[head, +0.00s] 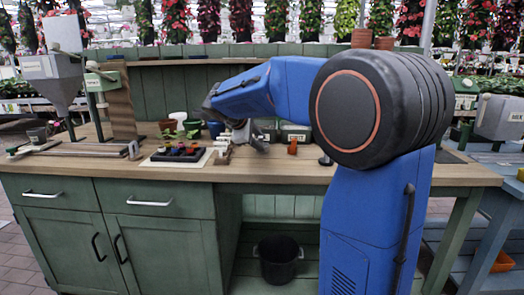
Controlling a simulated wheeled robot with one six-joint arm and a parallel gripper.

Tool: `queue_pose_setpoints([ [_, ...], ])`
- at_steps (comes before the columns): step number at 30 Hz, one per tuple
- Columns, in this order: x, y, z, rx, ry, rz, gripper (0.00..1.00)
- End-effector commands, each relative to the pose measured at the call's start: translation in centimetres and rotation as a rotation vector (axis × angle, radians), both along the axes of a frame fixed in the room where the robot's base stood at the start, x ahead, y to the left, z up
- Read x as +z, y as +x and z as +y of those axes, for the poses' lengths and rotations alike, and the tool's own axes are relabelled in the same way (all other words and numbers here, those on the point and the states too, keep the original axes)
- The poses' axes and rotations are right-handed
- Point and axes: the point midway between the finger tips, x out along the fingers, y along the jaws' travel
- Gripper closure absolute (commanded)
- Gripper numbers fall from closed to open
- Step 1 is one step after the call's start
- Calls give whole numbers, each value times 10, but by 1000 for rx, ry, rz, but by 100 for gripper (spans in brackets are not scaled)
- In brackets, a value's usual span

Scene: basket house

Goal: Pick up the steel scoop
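I cannot pick out the steel scoop with certainty in the head view. It may be hidden behind my arm or too small to tell. My blue arm reaches left over the green workbench with its wooden top (270,174). My gripper (250,140) points down just above the bench top, near the middle. Its fingers are small and partly hidden, so I cannot tell whether they are open or hold anything.
A small orange pot (292,146) stands to the right. A grey hopper (52,80) stands at the far left. A black bucket (278,259) sits under the bench.

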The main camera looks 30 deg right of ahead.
Motion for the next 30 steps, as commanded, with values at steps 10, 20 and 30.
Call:
queue_pose_setpoints([
  [10, -11, 6, -12, 0, -1, -1, 69],
  [20, -11, 6, -12, 0, -1, -1, 100],
  [30, 0, 6, -11, 1, 0, -3, 100],
])
